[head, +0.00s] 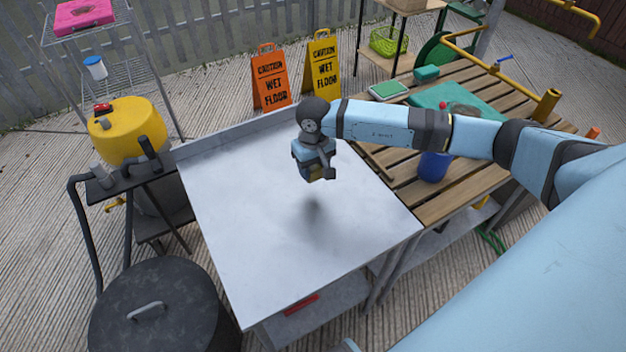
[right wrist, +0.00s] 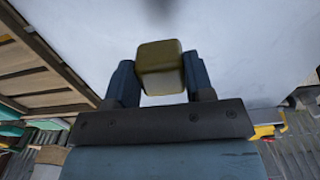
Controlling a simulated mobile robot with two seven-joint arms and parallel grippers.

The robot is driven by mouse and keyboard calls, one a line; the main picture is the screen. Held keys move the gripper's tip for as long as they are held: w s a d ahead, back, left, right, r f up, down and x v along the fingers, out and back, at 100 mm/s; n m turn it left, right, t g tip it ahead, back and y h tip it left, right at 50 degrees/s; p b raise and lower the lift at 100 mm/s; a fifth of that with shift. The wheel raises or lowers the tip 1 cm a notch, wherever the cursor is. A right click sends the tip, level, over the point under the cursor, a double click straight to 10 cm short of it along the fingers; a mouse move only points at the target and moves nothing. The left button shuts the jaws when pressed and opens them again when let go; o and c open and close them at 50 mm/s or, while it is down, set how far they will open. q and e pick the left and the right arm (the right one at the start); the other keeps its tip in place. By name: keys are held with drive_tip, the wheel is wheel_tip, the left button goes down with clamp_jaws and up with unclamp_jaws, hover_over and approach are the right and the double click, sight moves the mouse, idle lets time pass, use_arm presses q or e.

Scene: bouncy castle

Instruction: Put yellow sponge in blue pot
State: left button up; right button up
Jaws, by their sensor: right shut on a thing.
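My right gripper (head: 318,175) hangs over the bare metal table and casts a shadow on it. In the right wrist view (right wrist: 160,80) its two fingers are shut on the yellow sponge (right wrist: 160,62), a dull yellow block. In the head view the sponge (head: 317,176) is mostly hidden by the gripper. The blue pot (head: 434,166) stands on the slatted wooden table, to the right of the gripper and partly behind my right arm. My left gripper is not in view.
The metal table (head: 260,220) is clear. Orange (head: 271,78) and yellow (head: 322,65) wet-floor signs stand behind. A dark lidded bin (head: 160,330) is at the front left.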

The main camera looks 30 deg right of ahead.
drive_tip(key=shift+f, duration=2.8)
drive_tip(key=shift+f, duration=0.15)
drive_tip(key=o, duration=0.9)
